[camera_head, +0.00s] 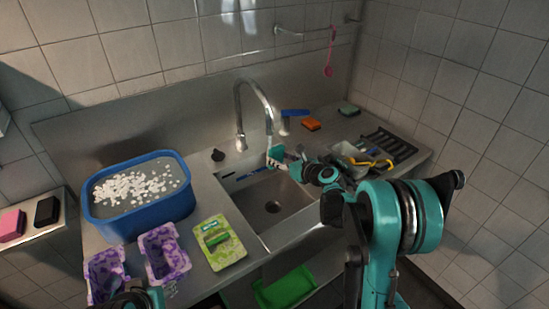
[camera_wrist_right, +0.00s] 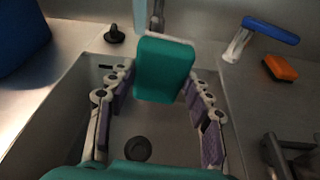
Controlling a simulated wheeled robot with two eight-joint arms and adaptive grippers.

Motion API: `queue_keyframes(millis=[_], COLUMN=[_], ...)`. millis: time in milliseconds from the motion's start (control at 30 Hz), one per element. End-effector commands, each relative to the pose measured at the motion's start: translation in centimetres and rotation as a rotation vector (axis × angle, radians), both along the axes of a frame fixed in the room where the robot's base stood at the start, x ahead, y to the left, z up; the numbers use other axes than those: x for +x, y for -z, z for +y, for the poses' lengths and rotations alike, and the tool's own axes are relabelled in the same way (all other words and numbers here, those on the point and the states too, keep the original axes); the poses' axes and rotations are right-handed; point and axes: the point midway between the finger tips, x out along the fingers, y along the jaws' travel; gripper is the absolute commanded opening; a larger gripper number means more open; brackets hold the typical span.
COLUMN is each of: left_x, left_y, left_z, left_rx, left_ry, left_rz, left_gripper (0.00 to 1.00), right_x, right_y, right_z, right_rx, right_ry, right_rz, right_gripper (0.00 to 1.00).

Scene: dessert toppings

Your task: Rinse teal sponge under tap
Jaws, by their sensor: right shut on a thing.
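The teal sponge (camera_head: 276,155) is held over the sink (camera_head: 288,215), just under the spout of the curved metal tap (camera_head: 240,105). My right gripper (camera_head: 290,165) is shut on it. In the right wrist view the teal sponge (camera_wrist_right: 165,72) stands between the two fingers, above the basin and its dark drain (camera_wrist_right: 137,149). A pale bluish strip (camera_wrist_right: 139,16) shows behind the sponge's top; I cannot tell if it is water. Part of my left gripper (camera_head: 138,296) shows at the bottom edge; its fingers are not clear.
A blue tub (camera_head: 140,219) with white pieces stands left of the sink. Purple containers (camera_head: 165,253) and a green package (camera_head: 219,242) lie in front. Behind the sink are a blue-handled brush (camera_head: 295,112) and an orange sponge (camera_head: 312,124). A dark rack (camera_head: 388,145) is at right.

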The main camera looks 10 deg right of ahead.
Motion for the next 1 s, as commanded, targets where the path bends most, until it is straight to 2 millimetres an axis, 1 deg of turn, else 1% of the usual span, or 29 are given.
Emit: queue_keyframes(millis=[200, 433, 800, 1000], left_x=[0.0, 0.0, 0.0, 0.0], left_y=[0.1, 0.1, 0.3, 0.3], left_z=[0.0, 0.0, 0.0, 0.0], left_rx=[0.000, 0.000, 0.000, 0.000], left_ry=[0.000, 0.000, 0.000, 0.000], left_rz=[0.000, 0.000, 0.000, 0.000], left_gripper=[0.40, 0.40, 0.40, 0.40], right_x=[0.2, 0.2, -0.1, -0.1], right_y=[0.0, 0.0, 0.0, 0.0], right_z=[-0.8, -0.8, 0.3, 0.4], right_rx=[0.001, 0.000, -0.001, -0.001], right_ry=[0.000, -0.001, -0.001, 0.000], right_rz=[0.000, 0.000, 0.000, 0.000], right_gripper=[0.28, 0.28, 0.28, 0.28])
